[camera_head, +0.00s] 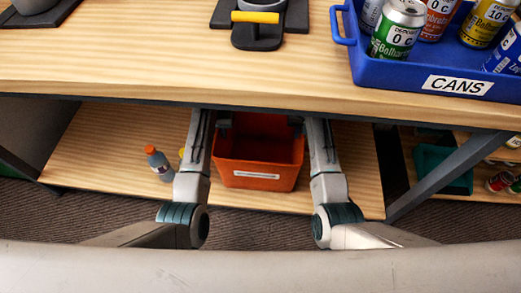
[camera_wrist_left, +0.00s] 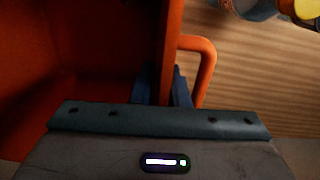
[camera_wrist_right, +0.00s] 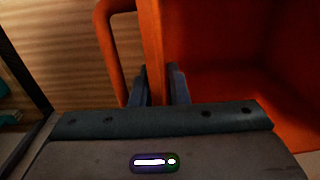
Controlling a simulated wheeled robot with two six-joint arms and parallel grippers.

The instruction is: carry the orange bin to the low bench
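The orange bin (camera_head: 258,172), with a white label on its front, is between my two arms, over a low wooden board (camera_head: 100,150) below the tabletop. I cannot tell whether it rests on the board or hangs just above it. The part of its inside that shows looks empty. My left gripper (camera_wrist_left: 162,88) has its fingers on both sides of the bin's left wall, beside a loop handle (camera_wrist_left: 208,65). My right gripper (camera_wrist_right: 160,88) likewise closes on the right wall beside the other handle (camera_wrist_right: 112,50). The tabletop edge hides the bin's far part.
A bottle with an orange cap (camera_head: 158,163) stands on the low board left of the bin. The tabletop (camera_head: 180,65) overhangs and holds a blue CANS bin (camera_head: 400,75). A slanted grey leg (camera_head: 445,178) and a teal bin (camera_head: 432,165) are at the right.

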